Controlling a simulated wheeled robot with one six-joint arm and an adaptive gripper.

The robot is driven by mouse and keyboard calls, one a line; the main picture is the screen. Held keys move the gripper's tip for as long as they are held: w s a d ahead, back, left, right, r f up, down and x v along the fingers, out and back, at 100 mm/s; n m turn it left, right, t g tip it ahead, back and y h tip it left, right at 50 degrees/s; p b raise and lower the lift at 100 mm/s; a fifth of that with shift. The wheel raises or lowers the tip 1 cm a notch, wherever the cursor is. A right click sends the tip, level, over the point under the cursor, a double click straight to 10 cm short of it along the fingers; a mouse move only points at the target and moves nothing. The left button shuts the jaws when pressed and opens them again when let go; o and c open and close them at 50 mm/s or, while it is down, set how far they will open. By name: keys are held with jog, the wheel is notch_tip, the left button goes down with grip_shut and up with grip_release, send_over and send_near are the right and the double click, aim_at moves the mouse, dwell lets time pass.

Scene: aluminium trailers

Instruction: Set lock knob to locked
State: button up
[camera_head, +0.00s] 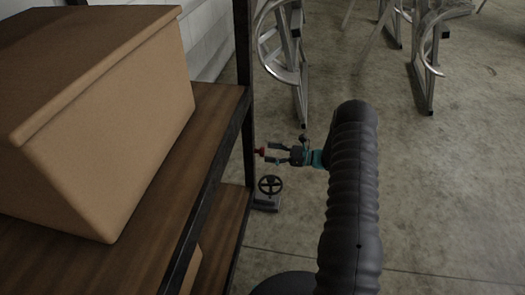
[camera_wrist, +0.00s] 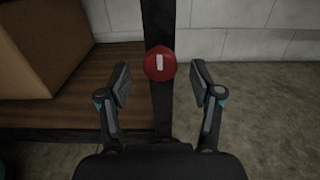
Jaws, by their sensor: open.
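The lock knob (camera_wrist: 159,64) is a round red disc with a short white bar that stands upright in the wrist view. It sits on a dark shelf post, ahead of my gripper (camera_wrist: 160,82). My gripper is open, one finger on each side of the knob as seen from the wrist, and appears not to touch it. In the head view the knob (camera_head: 260,152) is a small red spot on the post, just left of the fingertips of my gripper (camera_head: 271,153). The white bar cannot be made out there.
A large cardboard box (camera_head: 110,120) rests on a wooden shelf (camera_head: 213,125) at left. A black handwheel (camera_head: 270,185) on a grey base stands below my gripper. Metal trailer frames (camera_head: 290,60) stand at the back. Concrete floor (camera_head: 450,190) is clear at right.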

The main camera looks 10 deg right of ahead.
aim_at(263, 152)
jog(key=shift+x, duration=1.75)
jog(key=c, duration=1.1)
